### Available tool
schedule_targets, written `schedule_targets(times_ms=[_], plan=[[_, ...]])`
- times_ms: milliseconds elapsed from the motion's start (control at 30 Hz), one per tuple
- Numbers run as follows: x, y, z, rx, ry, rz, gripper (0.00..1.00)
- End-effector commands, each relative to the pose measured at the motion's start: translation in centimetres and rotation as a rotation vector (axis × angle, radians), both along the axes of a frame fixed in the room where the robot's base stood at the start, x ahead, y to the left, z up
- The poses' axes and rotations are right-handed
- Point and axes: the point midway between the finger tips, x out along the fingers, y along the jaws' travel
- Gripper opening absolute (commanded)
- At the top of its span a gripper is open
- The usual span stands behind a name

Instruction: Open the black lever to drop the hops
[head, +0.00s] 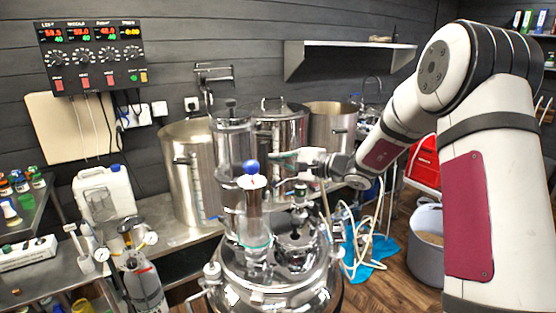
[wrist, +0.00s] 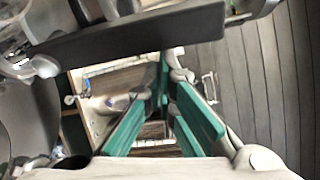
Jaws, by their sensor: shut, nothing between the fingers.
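A black lever (wrist: 140,35), a long flat bar, crosses the upper part of the wrist view, close to my fingertips. I cannot pick it out clearly in the head view. My gripper (head: 278,157) is shut and empty, its teal fingers pointing left near the top of the upright cylinder (head: 257,212) on the shiny steel vessel (head: 270,290). In the wrist view its fingers (wrist: 164,62) converge just below the bar; whether they touch it I cannot tell. I cannot make out any hops.
Tall steel pots (head: 188,170) stand on the bench behind. A control panel (head: 94,58) hangs on the dark wall. A white jug (head: 105,195) and a gas bottle (head: 145,283) stand left. Steel fittings (head: 300,212) rise from the vessel under my gripper. A grey bucket (head: 428,240) stands right.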

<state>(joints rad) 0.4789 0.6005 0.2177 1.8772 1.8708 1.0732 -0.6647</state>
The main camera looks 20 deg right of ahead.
Motion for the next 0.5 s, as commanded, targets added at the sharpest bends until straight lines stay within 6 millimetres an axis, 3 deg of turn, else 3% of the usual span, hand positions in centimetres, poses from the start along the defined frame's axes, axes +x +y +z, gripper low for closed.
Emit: schedule_targets(times_ms=[300, 500], plan=[[0.4, -0.1, -0.2, 0.000, 0.000, 0.000, 0.00], [2.2, -1.0, -0.7, 0.000, -0.001, 0.002, 0.00]])
